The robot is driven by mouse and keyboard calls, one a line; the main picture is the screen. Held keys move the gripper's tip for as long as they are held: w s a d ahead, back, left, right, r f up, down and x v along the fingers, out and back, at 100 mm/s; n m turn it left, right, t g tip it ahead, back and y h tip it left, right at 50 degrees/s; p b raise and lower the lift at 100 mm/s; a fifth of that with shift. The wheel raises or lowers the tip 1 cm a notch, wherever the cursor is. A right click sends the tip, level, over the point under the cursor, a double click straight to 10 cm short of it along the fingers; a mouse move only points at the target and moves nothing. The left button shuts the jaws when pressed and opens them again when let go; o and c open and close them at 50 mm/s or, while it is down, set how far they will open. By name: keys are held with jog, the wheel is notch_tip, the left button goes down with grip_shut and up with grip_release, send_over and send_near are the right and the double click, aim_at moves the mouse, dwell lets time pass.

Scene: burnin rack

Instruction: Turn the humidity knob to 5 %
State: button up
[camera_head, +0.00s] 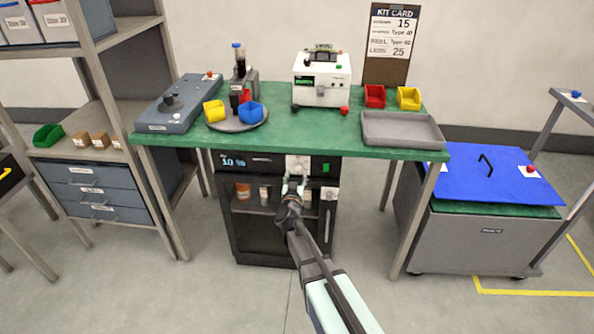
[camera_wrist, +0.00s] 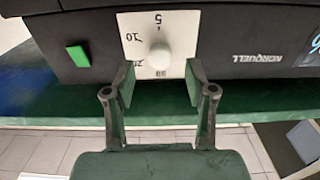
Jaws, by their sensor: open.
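The humidity knob (camera_wrist: 159,57) is a round white knob on a white dial plate (camera_wrist: 180,30), shown upside down in the wrist view. The numbers 5 and 10 show on the dial; others are partly hidden. The plate also shows in the head view (camera_head: 297,165) on the front of the black cabinet (camera_head: 252,230) under the bench. The cabinet's display (camera_head: 233,161) appears to read 10 %. My gripper (camera_wrist: 160,83) is open and empty, its fingertips spread on either side of the knob's line, apparently short of it. In the head view my gripper (camera_head: 294,187) is just below the plate.
A green button (camera_wrist: 77,55) sits beside the dial plate. The green bench top (camera_head: 300,128) overhangs the cabinet and carries bins, a grey tray (camera_head: 402,130) and instruments. Bench legs stand either side of the cabinet. The floor in front is clear.

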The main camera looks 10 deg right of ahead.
aim_at(297, 170)
jog(key=shift+x, duration=2.05)
grip_shut()
